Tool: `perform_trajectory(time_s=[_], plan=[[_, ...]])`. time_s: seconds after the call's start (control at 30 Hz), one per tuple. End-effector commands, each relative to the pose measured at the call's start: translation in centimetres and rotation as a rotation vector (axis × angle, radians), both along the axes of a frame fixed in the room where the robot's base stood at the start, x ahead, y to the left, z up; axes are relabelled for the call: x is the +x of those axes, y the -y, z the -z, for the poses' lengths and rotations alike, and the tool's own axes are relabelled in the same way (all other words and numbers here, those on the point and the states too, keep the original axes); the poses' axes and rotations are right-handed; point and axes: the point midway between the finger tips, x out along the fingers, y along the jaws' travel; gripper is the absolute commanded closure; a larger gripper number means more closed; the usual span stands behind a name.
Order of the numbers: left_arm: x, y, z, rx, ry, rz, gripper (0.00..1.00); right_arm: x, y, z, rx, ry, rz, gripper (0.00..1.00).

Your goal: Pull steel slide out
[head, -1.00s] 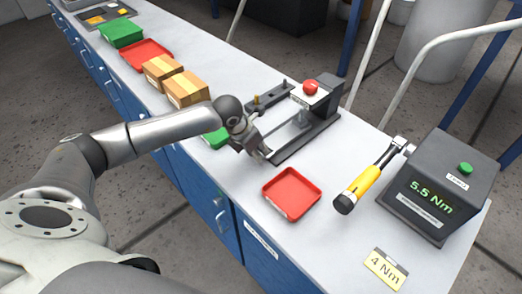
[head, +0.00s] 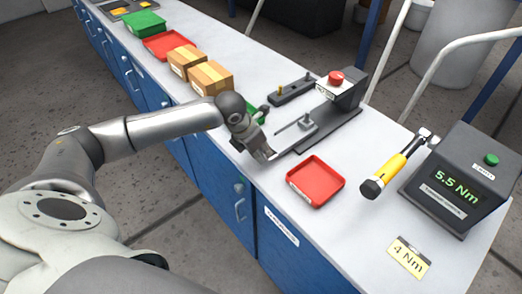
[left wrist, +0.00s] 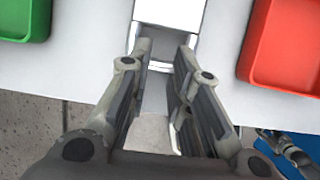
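The steel slide fixture is a dark base with a grey block and post (head: 308,124), below a housing with a red knob (head: 336,77). My left gripper (head: 268,155) is at the fixture's near end, at the bench's front edge. In the left wrist view, its two fingers (left wrist: 164,50) stand either side of a grey steel piece (left wrist: 155,76), which looks like the end of the steel slide.
A red tray (head: 317,196) lies right of the gripper, and a green tray (left wrist: 22,20) lies left of it. A yellow-handled wrench (head: 390,174), a torque tester (head: 455,185) and a "4 Nm" card (head: 408,257) are farther right. Cardboard boxes (head: 211,80) stand left.

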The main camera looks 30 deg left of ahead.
Motion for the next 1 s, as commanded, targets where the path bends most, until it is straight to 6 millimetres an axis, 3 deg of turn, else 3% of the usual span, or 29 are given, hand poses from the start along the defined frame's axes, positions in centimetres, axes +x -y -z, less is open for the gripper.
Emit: perform_trajectory(time_s=[0.13,0.17,0.27,0.3,0.6,1.0], plan=[[-0.8,-0.4,-2.7,0.003,0.007,-0.001,0.60,0.5,-0.2,-0.1,0.003,0.009,0.000,0.60],[-1.0,-0.6,-3.4,0.003,0.010,-0.001,0.55,0.6,-0.3,-0.1,0.004,0.008,0.000,0.60],[-1.8,-0.8,-5.7,0.003,0.015,-0.001,0.22,0.5,-0.3,-0.1,0.004,0.008,0.001,0.60],[-2.1,-0.9,-6.5,0.004,0.014,0.000,0.18,0.5,-0.3,-0.1,0.004,0.008,0.001,0.60],[-4.0,-1.3,-10.6,0.001,0.012,0.000,0.18,0.6,-0.4,-0.1,0.005,0.009,0.001,0.60],[-4.3,-1.3,-11.2,0.000,0.010,0.000,0.18,0.5,-0.4,-0.1,0.005,0.008,0.001,0.60]])
